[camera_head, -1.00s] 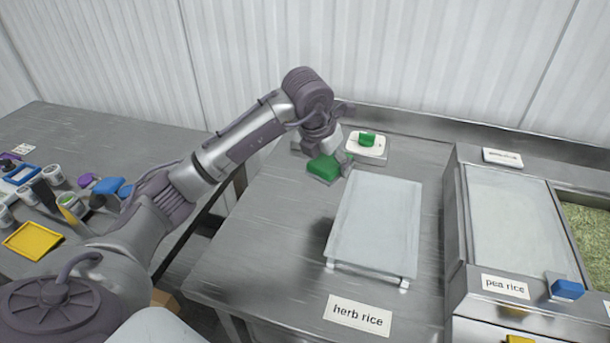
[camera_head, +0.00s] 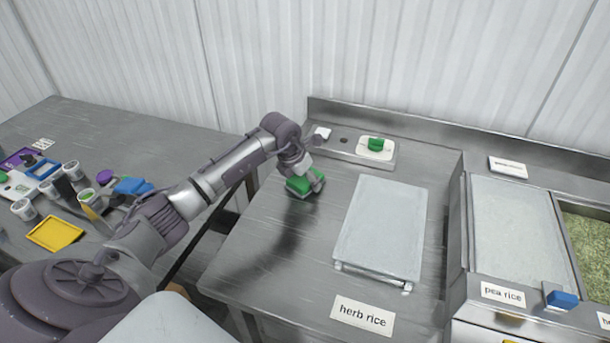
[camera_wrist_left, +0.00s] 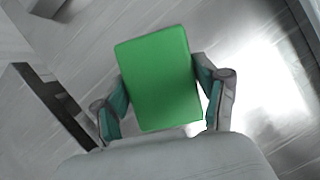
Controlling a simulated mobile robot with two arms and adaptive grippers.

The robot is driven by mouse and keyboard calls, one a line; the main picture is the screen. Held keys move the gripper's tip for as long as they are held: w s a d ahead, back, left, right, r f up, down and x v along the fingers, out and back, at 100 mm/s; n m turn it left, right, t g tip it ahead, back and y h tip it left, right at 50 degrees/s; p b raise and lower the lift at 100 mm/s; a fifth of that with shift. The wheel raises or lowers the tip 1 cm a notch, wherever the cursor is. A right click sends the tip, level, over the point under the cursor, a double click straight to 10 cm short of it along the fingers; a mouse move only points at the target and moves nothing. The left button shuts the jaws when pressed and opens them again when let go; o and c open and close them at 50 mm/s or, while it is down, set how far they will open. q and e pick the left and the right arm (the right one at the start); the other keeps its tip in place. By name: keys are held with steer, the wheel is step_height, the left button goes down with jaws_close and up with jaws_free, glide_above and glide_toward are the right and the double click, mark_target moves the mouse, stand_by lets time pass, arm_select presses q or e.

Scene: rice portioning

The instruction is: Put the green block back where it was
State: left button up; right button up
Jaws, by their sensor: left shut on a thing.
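The green block (camera_head: 300,185) is held in my left gripper (camera_head: 305,187), above the steel table to the left of the grey-white board. In the left wrist view the block (camera_wrist_left: 160,78) sits between the two fingers of the left gripper (camera_wrist_left: 163,100), which press on its sides. Its broad green face is toward the camera. The block's underside is hidden, and its exact height above the table is hard to tell. My right gripper does not show.
A white plate with a green piece (camera_head: 376,144) sits on a ledge at the back. The grey-white board (camera_head: 382,230) lies behind the "herb rice" label (camera_head: 362,314). The left table holds cups, a yellow tray (camera_head: 55,233) and blue items. Bare steel surrounds the gripper.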

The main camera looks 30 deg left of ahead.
arm_select(q)
steer(key=shift+f+b, duration=0.2)
steer(key=shift+b, duration=0.1)
steer(key=o, duration=1.1)
steer(key=shift+r, duration=0.1)
steer(key=shift+r+p, duration=0.25)
steer(key=shift+p, duration=0.1)
steer(key=b+v, duration=0.2)
steer(key=v, duration=0.9)
steer(key=shift+s+r, duration=0.25)
steer(key=shift+r, duration=0.1)
